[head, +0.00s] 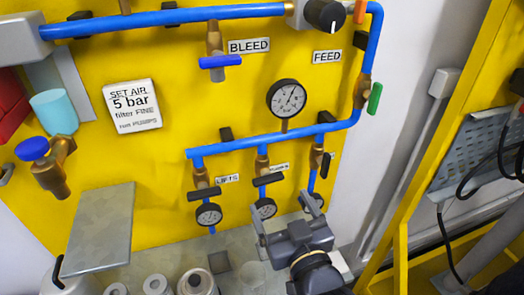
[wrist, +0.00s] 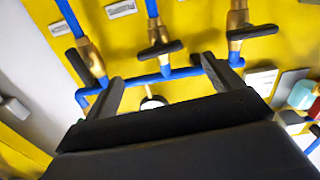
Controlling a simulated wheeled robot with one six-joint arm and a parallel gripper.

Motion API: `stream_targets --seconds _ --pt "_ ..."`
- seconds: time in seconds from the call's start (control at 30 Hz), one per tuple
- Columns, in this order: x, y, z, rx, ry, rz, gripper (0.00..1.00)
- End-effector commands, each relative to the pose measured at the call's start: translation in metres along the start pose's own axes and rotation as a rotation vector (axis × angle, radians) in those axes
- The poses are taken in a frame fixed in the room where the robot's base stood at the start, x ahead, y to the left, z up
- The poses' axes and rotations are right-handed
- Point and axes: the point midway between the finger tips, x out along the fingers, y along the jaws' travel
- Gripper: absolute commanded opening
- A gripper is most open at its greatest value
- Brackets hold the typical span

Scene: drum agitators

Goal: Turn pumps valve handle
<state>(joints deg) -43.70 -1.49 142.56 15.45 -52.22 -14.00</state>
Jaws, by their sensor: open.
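The pumps valve is the middle of three brass valves under the blue pipe, with the PUMPS label (head: 278,168) beside it. Its black handle (head: 268,180) lies crosswise to its pipe. In the wrist view this handle (wrist: 160,49) shows ahead, slightly beyond the fingertips. My gripper (head: 282,208) is open and empty, its fingers apart below the handle in the head picture. In the wrist view the gripper (wrist: 161,72) faces the valve row, with the middle handle between the lines of its fingers; no contact shows.
The lifts valve handle (head: 205,194) is to the left, and another black handle (head: 326,164) is close on the right. Small gauges (head: 209,214) hang below. A grey flap (head: 100,228) juts out at left. A yellow post (head: 440,130) stands at right.

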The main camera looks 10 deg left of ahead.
Motion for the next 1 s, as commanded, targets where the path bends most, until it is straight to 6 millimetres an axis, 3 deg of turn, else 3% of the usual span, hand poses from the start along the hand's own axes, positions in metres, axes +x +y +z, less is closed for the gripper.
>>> stream_targets --seconds 0.17,0.8,1.0 --pt "0.007 0.0 0.001 -0.003 -0.004 0.002 0.87" --pt "0.089 0.001 -0.001 -0.002 -0.003 0.001 0.87" --pt "0.103 0.0 0.0 -0.002 -0.003 0.0 0.87"
